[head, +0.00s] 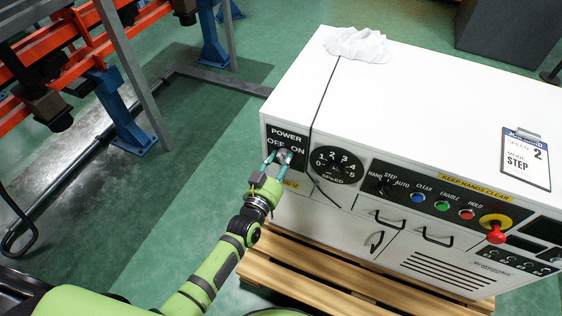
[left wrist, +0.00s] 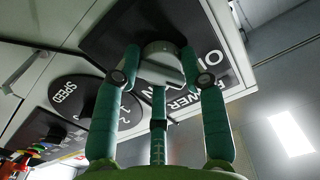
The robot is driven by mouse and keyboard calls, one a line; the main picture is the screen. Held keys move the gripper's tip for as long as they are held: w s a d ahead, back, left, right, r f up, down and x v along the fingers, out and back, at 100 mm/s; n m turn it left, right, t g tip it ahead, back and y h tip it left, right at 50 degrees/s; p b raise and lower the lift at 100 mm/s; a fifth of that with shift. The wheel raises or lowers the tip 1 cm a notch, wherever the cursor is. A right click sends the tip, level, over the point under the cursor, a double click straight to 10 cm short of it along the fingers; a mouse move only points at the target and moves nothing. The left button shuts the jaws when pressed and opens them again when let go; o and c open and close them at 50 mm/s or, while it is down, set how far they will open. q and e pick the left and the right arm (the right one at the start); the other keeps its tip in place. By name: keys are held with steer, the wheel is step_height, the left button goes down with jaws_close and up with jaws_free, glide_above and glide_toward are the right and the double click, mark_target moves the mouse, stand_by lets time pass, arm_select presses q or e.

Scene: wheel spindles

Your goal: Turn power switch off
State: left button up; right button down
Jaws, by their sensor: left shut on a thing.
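The power switch (head: 284,155) is a grey round knob on a black panel marked POWER, OFF and ON, at the left end of the white cabinet's front. My left gripper (head: 276,163) is at the panel, with its teal fingers around the knob. In the left wrist view the fingers of the left gripper (left wrist: 160,80) close on both sides of the knob (left wrist: 162,48), with a third finger below it. The fingers partly cover the knob and lettering, so I cannot tell whether it points to OFF or ON. My right gripper is out of view.
The speed dial (head: 336,165) sits right of the power panel. Farther right are a mode knob, coloured buttons and a red stop button (head: 496,234). A cloth (head: 357,44) and a job card (head: 526,158) lie on the cabinet top. A wooden pallet (head: 300,268) is below.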

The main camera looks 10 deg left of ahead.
arm_select(q)
steer(key=shift+w+r, duration=0.25)
steer(key=shift+r, duration=0.35)
steer(key=o, duration=1.1)
steer(key=shift+s, duration=0.1)
steer(key=shift+f, duration=0.2)
steer(key=shift+s+a+f, duration=0.1)
steer(key=shift+s+f, duration=0.05)
steer(key=shift+s, duration=0.4)
steer(key=s, duration=0.3)
steer(key=s+a, duration=0.1)
steer(key=s, duration=0.3)
steer(key=s+a, duration=0.1)
steer(key=s, duration=0.2)
steer(key=shift+s, duration=0.4)
